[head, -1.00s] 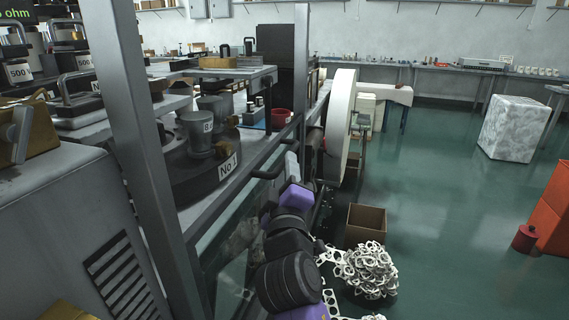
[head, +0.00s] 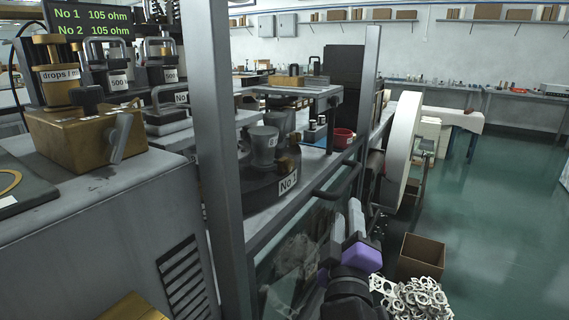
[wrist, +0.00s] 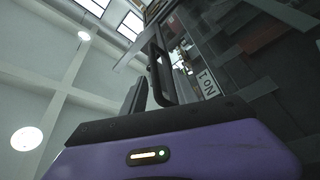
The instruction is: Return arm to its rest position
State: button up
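My arm is folded low beside the machine in the head view, with its purple and black hand at the lower middle. My gripper (head: 347,212) points up, its pale grey fingers close to the machine's black handle (head: 338,180). I see nothing held in it. The gap between the fingers is too unclear to tell open from shut. In the wrist view, a dark finger rises above the purple hand casing, with the black handle (wrist: 159,72) just beside it and the No 1 label (wrist: 207,83) behind.
The machine's grey frame post (head: 212,150) and side window stand close to the left of my arm. A cardboard box (head: 420,257) and a pile of pale rings (head: 418,300) are on the floor to the right. A white wheel (head: 404,138) stands beyond. Green floor is open farther right.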

jog(key=s+d+f+g+y+p, duration=0.1)
jog(key=s+f+y+p, duration=0.2)
jog(key=s+f, duration=0.6)
jog(key=s+d+f+g+y+p, duration=0.1)
jog(key=s+f+g+y+p, duration=0.1)
jog(key=s+f, duration=0.75)
jog(key=s+r+m+g+p, duration=0.1)
jog(key=s+r+m, duration=0.3)
jog(key=s, duration=0.9)
jog(key=s+d+r+m+p, duration=0.1)
jog(key=s+r+m+p, duration=0.2)
jog(key=s, duration=1)
jog(key=shift+s+d+r+m+g+p, duration=0.25)
jog(key=shift+s+r+m+g+p, duration=0.15)
jog(key=shift+r+m, duration=0.45)
jog(key=shift+w, duration=0.1)
